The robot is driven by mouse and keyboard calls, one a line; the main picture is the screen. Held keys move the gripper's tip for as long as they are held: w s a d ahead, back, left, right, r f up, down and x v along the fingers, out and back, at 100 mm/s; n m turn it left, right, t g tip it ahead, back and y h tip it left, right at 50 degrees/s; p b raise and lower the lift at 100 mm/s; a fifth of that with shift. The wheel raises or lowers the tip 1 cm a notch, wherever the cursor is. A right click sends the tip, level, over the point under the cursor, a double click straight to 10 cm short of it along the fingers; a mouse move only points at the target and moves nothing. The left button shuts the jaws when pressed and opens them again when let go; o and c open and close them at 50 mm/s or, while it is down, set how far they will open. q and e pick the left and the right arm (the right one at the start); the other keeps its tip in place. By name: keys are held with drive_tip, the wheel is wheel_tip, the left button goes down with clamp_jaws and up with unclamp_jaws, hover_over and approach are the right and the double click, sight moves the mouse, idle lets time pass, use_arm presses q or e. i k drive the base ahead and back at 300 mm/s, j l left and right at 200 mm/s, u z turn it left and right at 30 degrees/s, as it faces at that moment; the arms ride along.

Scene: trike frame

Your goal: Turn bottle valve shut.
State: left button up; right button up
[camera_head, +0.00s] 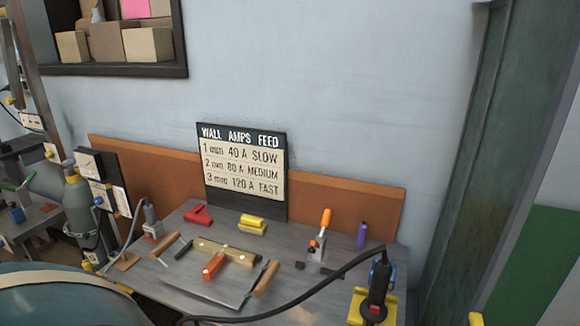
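A grey-green gas bottle (83,218) stands upright at the left end of the workbench. A small pale yellow valve (69,165) sits on its top; it is too small to tell whether it is open or shut. A blue-grey fitting (98,201) shows beside the bottle's shoulder. Neither my left nor my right gripper shows in the head view, so nothing is seen touching the bottle or valve.
The metal workbench (190,222) holds a torch in a yellow holder (374,296), an orange-handled clamp (322,235), a purple bottle (362,235) and loose parts. A settings sign (243,170) stands behind. A dark green column (480,150) rises at right.

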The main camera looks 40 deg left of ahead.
sight(68, 162)
drive_tip(key=u, duration=2.55)
drive_tip(key=i+j+u, duration=0.15)
drive_tip(key=i+j, duration=0.15)
drive_tip(key=i, duration=0.3)
drive_tip(key=i+j+z, duration=0.1)
drive_tip(key=i, duration=0.3)
drive_tip(key=i+j, duration=0.25)
drive_tip(key=i, duration=0.2)
drive_tip(key=k+j, duration=0.1)
drive_tip(key=j, duration=0.65)
drive_tip(key=k+j+u, duration=0.1)
drive_tip(key=j, duration=1.45)
drive_tip(key=k+u, duration=0.05)
drive_tip(key=k, duration=0.05)
